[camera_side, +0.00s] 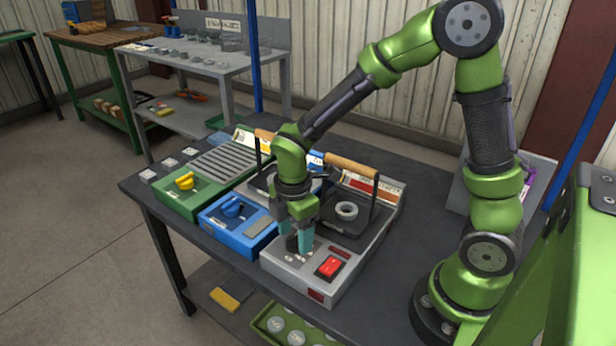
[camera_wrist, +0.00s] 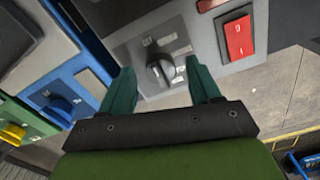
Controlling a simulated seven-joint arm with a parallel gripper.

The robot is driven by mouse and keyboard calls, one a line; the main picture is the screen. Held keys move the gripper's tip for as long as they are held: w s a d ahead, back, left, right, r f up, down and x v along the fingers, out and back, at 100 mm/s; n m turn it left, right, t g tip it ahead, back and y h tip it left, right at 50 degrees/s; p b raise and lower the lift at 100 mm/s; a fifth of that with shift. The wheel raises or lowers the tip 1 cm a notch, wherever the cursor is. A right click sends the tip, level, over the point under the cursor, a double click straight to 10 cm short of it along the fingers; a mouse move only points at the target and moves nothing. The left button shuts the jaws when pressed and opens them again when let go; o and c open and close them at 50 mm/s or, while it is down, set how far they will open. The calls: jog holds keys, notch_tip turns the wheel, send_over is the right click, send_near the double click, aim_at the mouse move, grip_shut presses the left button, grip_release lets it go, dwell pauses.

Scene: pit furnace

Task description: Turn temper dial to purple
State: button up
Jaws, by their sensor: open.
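The temper dial, a dark round knob (camera_wrist: 160,72), sits on the front panel of the grey furnace unit (camera_side: 285,268). In the wrist view it lies between my open fingertips, with small pale labels around it. The label colours, including any purple, are too small to tell. My gripper (camera_side: 298,240) points down over this panel, its teal fingers on either side of the knob; it also shows in the wrist view (camera_wrist: 160,90). In the side view the fingers mostly hide the dial. I cannot tell whether they touch the knob.
A red rocker switch (camera_side: 330,267) is right of the dial. A blue unit (camera_side: 235,225) with a blue knob and a green unit (camera_side: 190,195) with a yellow knob stand to the left. A wooden-handled lid frame (camera_side: 352,167) rises behind. A ring-shaped part (camera_side: 347,211) lies behind right.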

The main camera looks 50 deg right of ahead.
jog(key=shift+f, duration=0.45)
jog(key=shift+c, duration=0.2)
jog(key=c, duration=1)
